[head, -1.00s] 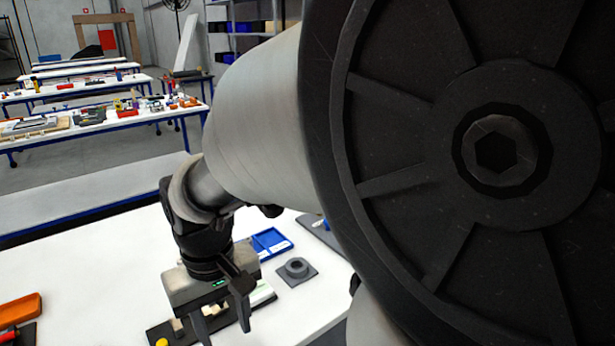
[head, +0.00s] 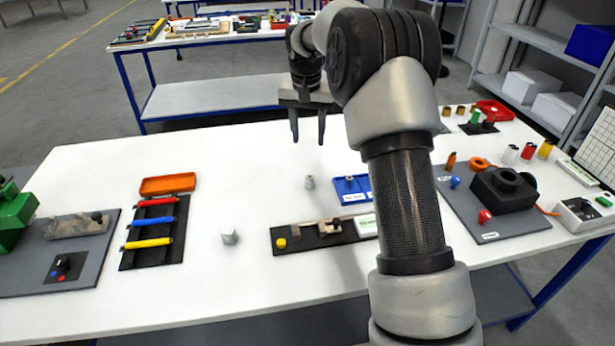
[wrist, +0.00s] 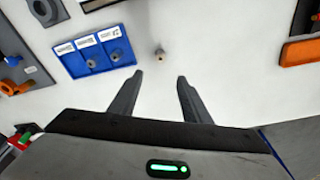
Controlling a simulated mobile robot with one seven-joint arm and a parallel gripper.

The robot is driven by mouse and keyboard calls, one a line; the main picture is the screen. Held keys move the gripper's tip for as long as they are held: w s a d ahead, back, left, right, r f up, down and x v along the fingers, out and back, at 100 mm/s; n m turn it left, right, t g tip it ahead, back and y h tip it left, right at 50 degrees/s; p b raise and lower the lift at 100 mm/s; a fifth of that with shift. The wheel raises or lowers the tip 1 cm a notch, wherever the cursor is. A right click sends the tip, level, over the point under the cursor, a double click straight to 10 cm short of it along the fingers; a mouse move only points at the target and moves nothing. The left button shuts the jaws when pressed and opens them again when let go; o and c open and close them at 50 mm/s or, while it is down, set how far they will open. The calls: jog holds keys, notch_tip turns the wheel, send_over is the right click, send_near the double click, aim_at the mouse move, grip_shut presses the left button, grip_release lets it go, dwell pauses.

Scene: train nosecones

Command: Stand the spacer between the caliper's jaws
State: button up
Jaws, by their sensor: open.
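A small grey cylinder (head: 309,182), which looks like the spacer, stands alone on the white table; it also shows in the wrist view (wrist: 160,52). The caliper (head: 322,228) lies on a black board with a yellow knob, toward the table's front edge; its jaw gap is too small to make out. My gripper (head: 308,142) is open and empty, fingers pointing down, above the far part of the table. In the wrist view my fingertips (wrist: 160,76) are apart, with the cylinder between their lines and a little beyond them.
A blue compartment tray (head: 351,190) with small parts is right of the cylinder, partly behind my arm. A rack of coloured bars (head: 152,230) is further left. The table around the cylinder is mostly clear.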

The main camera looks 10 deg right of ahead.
aim_at(309, 177)
jog(key=f, duration=0.5)
jog(key=w+f, duration=0.1)
jog(key=f, duration=0.5)
jog(key=w+f, duration=0.1)
jog(key=f, duration=0.4)
jog(key=shift+w+d+f, duration=0.1)
jog(key=shift+d+f, duration=0.25)
jog(key=shift+d, duration=0.05)
grip_shut()
jog(key=shift+r, duration=0.25)
notch_tip(309, 177, up, 9)
jog(key=s+r+n+y+p, duration=0.1)
jog(key=s+n+p, duration=0.1)
jog(key=s+n, duration=0.65)
jog(key=s+a+n+y+p, duration=0.1)
jog(key=s+a+n, duration=0.3)
jog(key=s+n, duration=0.6)
jog(key=shift+m+g, duration=0.35)
jog(key=shift+g, duration=0.05)
jog(key=f, duration=0.6)
jog(key=s+f, duration=0.1)
jog(key=f, duration=0.2)
jog(key=shift+d+f+b, duration=0.1)
jog(key=shift+d+b, duration=0.05)
jog(key=shift+b, duration=0.25)
